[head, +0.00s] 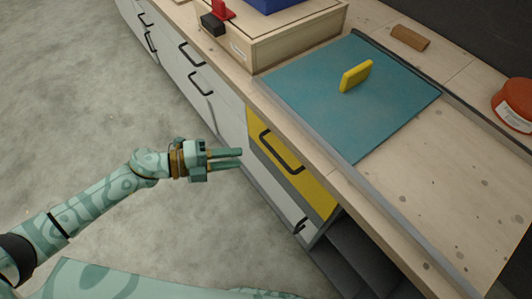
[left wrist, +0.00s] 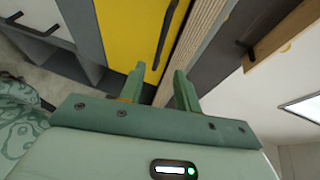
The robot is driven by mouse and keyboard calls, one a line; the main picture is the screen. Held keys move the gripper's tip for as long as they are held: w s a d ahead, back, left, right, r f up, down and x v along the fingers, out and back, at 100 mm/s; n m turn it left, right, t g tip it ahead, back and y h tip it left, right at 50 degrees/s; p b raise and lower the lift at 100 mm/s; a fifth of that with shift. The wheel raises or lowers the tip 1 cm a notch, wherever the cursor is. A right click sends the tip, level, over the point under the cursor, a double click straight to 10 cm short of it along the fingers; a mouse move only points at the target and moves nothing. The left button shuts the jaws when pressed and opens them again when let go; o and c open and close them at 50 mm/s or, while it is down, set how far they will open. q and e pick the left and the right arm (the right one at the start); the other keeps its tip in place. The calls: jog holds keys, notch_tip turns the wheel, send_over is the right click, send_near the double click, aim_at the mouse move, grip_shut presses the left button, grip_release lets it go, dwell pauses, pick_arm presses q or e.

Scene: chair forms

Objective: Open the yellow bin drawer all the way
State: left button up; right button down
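The yellow drawer front (head: 313,190) sits in the cabinet row under the worktop and looks shut. Its black handle (head: 275,156) is on its upper part. My left gripper (head: 241,160) is open and empty, with its fingertips just left of the drawer front and a gap short of the handle. In the left wrist view, the two green fingers (left wrist: 158,78) stand apart with nothing between them. The yellow front (left wrist: 125,35) and the dark handle (left wrist: 164,38) show beyond the fingertips there. My right gripper is in neither view.
White drawers (head: 195,75) with black handles run up to the left. A white drawer (head: 275,190) lies below the yellow one, with dark open shelving (head: 355,255) to its right. A teal mat (head: 340,110) with a yellow block (head: 356,77) lies on the worktop. The floor is clear.

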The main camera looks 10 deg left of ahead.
pick_arm(q)
jog(key=b+x, duration=0.1)
jog(key=x, duration=0.8)
grip_shut()
